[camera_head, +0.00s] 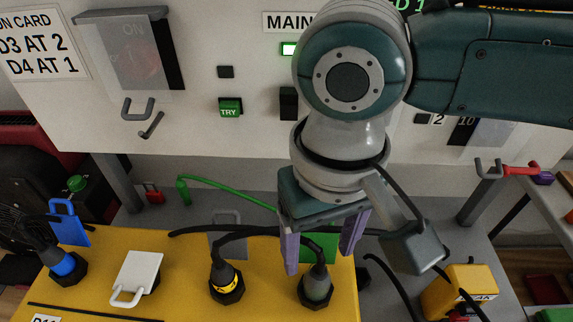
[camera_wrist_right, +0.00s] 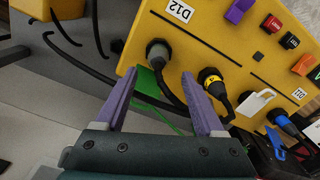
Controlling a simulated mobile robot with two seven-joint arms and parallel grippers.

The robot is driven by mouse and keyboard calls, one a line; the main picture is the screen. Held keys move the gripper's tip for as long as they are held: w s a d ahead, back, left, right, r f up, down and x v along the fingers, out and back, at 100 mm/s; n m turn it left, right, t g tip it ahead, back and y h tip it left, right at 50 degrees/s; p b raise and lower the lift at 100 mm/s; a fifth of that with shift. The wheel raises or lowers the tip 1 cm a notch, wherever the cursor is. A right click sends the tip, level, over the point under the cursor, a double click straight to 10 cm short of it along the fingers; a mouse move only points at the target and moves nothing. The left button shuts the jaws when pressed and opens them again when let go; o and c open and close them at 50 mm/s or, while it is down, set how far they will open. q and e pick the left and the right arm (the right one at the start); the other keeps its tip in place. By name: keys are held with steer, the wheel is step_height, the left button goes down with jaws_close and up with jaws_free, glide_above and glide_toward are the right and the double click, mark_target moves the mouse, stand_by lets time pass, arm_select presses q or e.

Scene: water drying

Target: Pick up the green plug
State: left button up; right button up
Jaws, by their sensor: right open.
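My right gripper (camera_head: 320,258) is open, its two purple fingers pointing down over the yellow panel (camera_head: 190,285). A dark plug (camera_head: 316,287) with a dull grey-green band sits in the panel socket just in front of the fingers, with a green flap (camera_head: 320,246) behind it. In the right wrist view the same plug (camera_wrist_right: 158,52) lies just beyond and between the open fingertips (camera_wrist_right: 160,76); contact cannot be told. My left gripper is not in view.
A yellow-banded plug (camera_head: 226,282) is beside the dark plug. A white flap (camera_head: 138,275) and a blue plug (camera_head: 66,265) are farther left. Black cables cross behind the panel. A yellow box (camera_head: 470,283) stands to the right, and a white wall panel (camera_head: 225,45) behind.

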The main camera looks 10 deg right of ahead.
mark_target(322, 260)
step_height(322, 260, down, 5)
steer(key=shift+s+d+f, duration=0.1)
jaws_close()
stand_by(0.7)
stand_by(0.8)
